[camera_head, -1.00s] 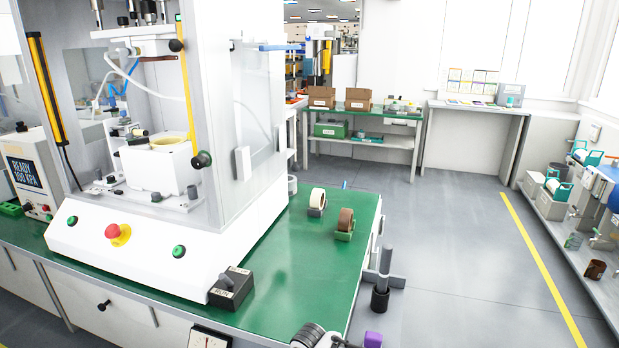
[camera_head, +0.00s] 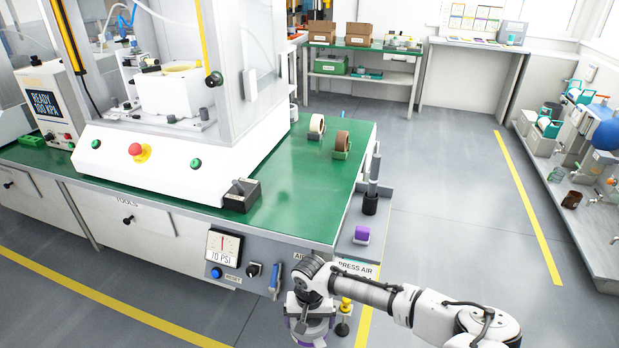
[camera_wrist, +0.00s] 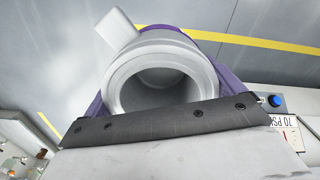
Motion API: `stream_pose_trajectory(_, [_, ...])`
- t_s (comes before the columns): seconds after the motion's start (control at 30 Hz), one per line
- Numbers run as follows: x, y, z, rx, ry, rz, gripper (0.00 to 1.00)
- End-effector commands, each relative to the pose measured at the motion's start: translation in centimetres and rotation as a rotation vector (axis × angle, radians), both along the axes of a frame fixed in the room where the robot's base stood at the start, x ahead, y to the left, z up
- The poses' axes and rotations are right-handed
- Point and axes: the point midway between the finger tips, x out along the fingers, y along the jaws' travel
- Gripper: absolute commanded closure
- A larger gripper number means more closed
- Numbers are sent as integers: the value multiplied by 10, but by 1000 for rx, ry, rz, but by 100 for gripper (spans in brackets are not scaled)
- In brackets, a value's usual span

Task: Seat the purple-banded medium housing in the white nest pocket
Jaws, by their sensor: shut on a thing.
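The purple-banded housing (camera_wrist: 192,64) is a pale round hollow body with a side stub. It fills the middle of the wrist view, its open mouth facing the camera. My gripper (camera_head: 309,328) is shut on it, low in front of the bench at the bottom of the head view, where a little purple (camera_head: 308,342) shows. The fingertips' contact is hidden. The white nest block (camera_head: 168,93) with a yellowish ring on top stands inside the press, well up and left of my gripper. Its pocket's inside cannot be seen clearly.
The press (camera_head: 140,160) has clear side panels and a post in front. A black switch box (camera_head: 242,195) and two tape rolls stand on the green bench (camera_head: 290,200). A grey side shelf (camera_head: 350,250) bears a purple piece (camera_head: 362,234) and a dark post.

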Motion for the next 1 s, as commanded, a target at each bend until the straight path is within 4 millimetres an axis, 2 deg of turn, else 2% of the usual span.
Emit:
stream_pose_trajectory(0.03, [-4, 0, -16, 8, 6, -8, 49])
stream_pose_trajectory(0.2, [-10, -2, -54, 11, 3, -7, 49])
stream_pose_trajectory(0.4, [-19, -1, -86, 5, 3, -4, 49])
stream_pose_trajectory(0.63, [-24, 2, -99, 6, 4, -2, 49])
stream_pose_trajectory(1.0, [-23, 0, -99, 0, 4, -1, 49])
